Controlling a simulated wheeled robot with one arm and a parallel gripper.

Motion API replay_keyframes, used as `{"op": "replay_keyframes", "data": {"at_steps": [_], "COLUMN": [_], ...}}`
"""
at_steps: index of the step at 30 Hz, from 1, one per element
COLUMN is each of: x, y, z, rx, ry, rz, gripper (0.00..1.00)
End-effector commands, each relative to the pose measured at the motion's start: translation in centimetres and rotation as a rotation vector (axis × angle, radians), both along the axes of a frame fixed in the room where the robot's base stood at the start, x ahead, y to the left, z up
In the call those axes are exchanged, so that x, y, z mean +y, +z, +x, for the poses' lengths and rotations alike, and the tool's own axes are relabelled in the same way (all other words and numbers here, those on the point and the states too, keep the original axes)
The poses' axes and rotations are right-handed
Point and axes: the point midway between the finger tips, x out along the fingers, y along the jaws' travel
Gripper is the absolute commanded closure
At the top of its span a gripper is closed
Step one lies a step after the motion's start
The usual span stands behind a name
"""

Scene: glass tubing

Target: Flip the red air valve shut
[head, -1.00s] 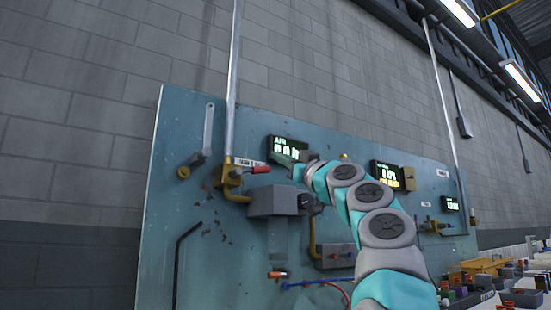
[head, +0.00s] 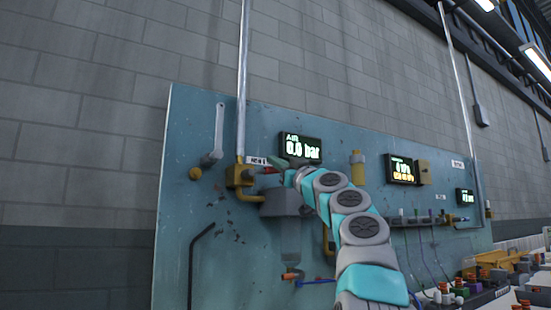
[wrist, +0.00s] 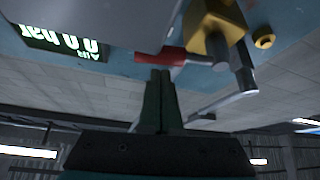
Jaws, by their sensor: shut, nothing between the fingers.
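The red air valve handle (head: 267,170) sticks out sideways to the right from a brass valve body (head: 237,178) at the foot of a vertical pipe. In the wrist view, which is upside down, the red handle (wrist: 168,57) lies across the top of my gripper, with the brass body (wrist: 207,22) to its right. My gripper (head: 274,161) is shut and empty. Its fingertips (wrist: 160,72) are at the handle's outer part; I cannot tell whether they touch it. The AIR display (head: 303,149) reads 0.0 bar.
A grey box (head: 281,203) sits just below the handle. A second display (head: 400,170) and a yellow cylinder (head: 357,170) are to the right on the blue panel (head: 185,130).

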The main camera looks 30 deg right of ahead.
Motion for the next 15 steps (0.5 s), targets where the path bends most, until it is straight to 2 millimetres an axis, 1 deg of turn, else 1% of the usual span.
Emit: {"op": "replay_keyframes", "data": {"at_steps": [15], "x": [-0.03], "y": [-0.67], "z": [0.14], "rx": [0.000], "ry": [0.002], "rz": [0.021], "gripper": [1.00]}}
